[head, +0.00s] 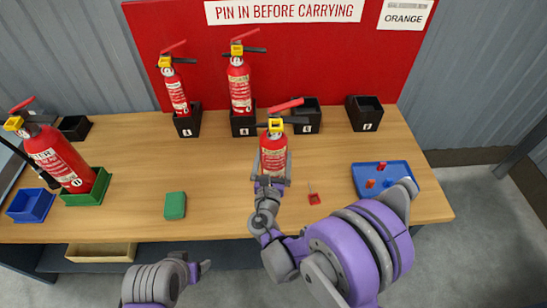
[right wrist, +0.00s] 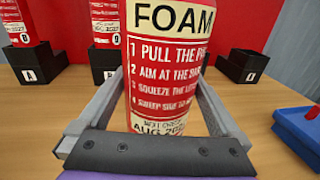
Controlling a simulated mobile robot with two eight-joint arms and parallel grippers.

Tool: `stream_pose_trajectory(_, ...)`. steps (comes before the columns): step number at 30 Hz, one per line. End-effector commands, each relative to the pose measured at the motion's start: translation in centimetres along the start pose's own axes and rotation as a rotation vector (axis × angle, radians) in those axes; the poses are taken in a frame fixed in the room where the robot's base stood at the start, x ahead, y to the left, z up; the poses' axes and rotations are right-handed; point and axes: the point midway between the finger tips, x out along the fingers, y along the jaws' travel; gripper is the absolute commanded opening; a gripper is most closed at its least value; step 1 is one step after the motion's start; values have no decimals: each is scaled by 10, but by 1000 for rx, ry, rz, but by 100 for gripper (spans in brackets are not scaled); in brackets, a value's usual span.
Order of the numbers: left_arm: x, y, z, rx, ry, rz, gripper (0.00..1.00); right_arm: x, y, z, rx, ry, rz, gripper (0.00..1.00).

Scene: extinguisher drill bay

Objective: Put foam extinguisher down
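The foam extinguisher (head: 273,158) is a small red cylinder with a cream label, a yellow collar and a red-and-black handle. My right gripper (head: 271,181) is shut around its body, with one finger on each side. It looks upright, in front of the black holders. In the right wrist view the foam extinguisher (right wrist: 170,70) stands between both fingers, its "FOAM" label facing me. Its base is hidden, so I cannot tell if it touches the table. My left gripper (head: 204,267) is low in front of the table, only partly visible.
Two red extinguishers (head: 176,92) (head: 240,85) stand in black holders. Two other holders (head: 309,112) (head: 366,112) look empty. A large extinguisher (head: 60,158) leans in a green tray (head: 88,198). A blue tray (head: 363,184), green block (head: 175,205) and red tag (head: 314,198) lie on the table.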

Motion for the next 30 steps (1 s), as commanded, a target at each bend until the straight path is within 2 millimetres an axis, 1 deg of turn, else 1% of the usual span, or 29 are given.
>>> stream_pose_trajectory(1,-3,0,-2,0,1,0,71,0,0,4,0,-1,0,100)
stream_pose_trajectory(2,-2,0,-2,0,1,0,71,-3,0,3,0,0,1,100)
stream_pose_trajectory(5,1,0,1,0,0,0,71,-19,1,1,1,1,3,100)
stream_pose_trajectory(12,8,0,5,0,-3,0,71,-72,1,1,1,0,4,100)
stream_pose_trajectory(15,11,0,6,0,-4,0,71,-92,1,1,1,1,4,100)
stream_pose_trajectory(18,12,0,8,0,-5,0,71,-106,1,1,1,0,3,100)
stream_pose_trajectory(21,13,0,8,0,-5,0,71,-115,1,2,0,0,2,100)
stream_pose_trajectory(24,14,0,8,0,-5,0,71,-120,0,2,0,0,1,100)
stream_pose_trajectory(28,13,0,8,0,-5,0,71,-120,0,2,1,1,-1,100)
stream_pose_trajectory(30,13,0,8,0,-5,0,71,-119,-5,2,24,13,-12,100)
